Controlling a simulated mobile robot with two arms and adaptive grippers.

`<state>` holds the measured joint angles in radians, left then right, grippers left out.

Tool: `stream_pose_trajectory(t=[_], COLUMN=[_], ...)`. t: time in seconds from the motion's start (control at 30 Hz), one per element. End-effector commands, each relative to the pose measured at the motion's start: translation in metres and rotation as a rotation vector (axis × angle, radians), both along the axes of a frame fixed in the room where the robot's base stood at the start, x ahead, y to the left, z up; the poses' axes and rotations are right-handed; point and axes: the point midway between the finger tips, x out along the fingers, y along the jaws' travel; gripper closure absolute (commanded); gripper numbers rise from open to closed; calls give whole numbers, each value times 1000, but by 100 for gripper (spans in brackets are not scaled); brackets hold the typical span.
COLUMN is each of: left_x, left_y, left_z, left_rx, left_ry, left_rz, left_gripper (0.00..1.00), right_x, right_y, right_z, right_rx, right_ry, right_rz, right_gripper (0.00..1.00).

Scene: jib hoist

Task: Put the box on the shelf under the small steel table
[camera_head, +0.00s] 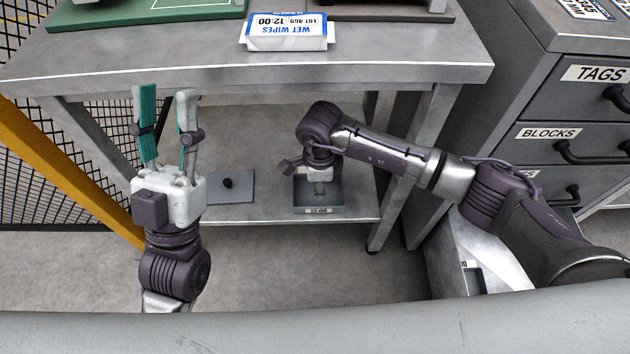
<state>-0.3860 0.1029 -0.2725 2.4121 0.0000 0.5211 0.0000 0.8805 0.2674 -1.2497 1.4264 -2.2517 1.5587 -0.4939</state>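The small steel table (250,72) stands ahead, with a lower shelf (270,205) under its top. A small open grey box (318,210) with a white label on its front sits at the shelf's front edge, right of the middle. My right gripper (320,186) points down at this box, its tips seemingly inside or just over it. The wrist hides much of it, so I cannot tell whether it grips. My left gripper (160,110) points up before the table's left part, its two teal-padded fingers apart and empty.
A dark plate with a black knob (231,187) lies on the shelf, left of the box. A wet wipes box (287,30) and a green board (150,10) are on the tabletop. A drawer cabinet (555,80) stands right; a yellow post (60,165) and mesh fence stand left.

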Motion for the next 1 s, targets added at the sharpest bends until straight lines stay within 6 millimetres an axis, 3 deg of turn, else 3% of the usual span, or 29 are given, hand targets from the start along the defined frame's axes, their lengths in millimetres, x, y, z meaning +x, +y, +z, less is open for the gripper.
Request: stream_pose_trajectory(t=[0.1, 0.3, 1.0], left_x=[16, 29, 31], left_y=[-3, -4, -5], left_z=[-8, -21, -23], left_rx=[33, 62, 67], left_ry=[107, 205, 220], left_rz=[6, 12, 12], left_gripper=[60, 60, 60], right_x=[3, 5, 5], right_y=[-3, -5, -5], right_z=[10, 16, 16], right_rx=[0, -1, 0], right_ry=[0, 0, 0], right_rz=[-2, -3, -3], right_gripper=[69, 69, 69])
